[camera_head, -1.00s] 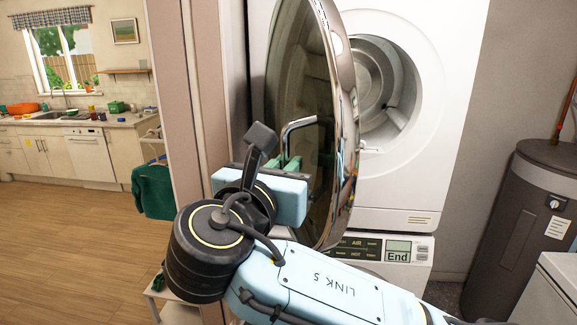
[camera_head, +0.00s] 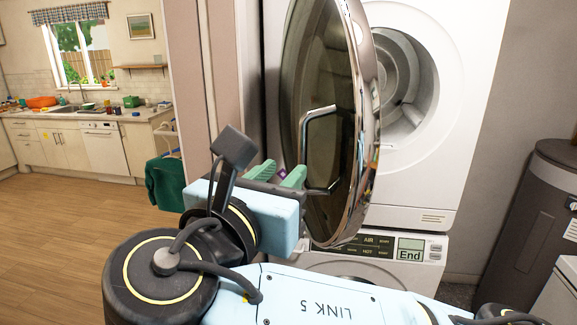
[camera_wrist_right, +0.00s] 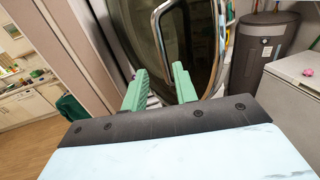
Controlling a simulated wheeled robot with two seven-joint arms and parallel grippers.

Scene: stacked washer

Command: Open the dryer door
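The dryer door (camera_head: 330,70), round with a chrome rim and dark glass, stands swung wide open to the left of the dryer (camera_head: 440,130), and the drum opening (camera_head: 402,85) is exposed. Its handle (camera_head: 322,112) is a metal loop on the door's outer face. My right gripper (camera_head: 282,174) has green fingers beside the lower part of the handle. In the right wrist view the fingers (camera_wrist_right: 160,86) are apart with nothing held between them, and the handle (camera_wrist_right: 157,30) shows just beyond them. Whether a fingertip touches the handle I cannot tell. My left gripper is not in view.
A washer with a control panel (camera_head: 385,246) stands below the dryer. A wall edge (camera_head: 205,80) is close on the left of the door. A dark grey tank (camera_head: 530,215) stands at the right. Open wooden floor (camera_head: 60,240) lies to the left.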

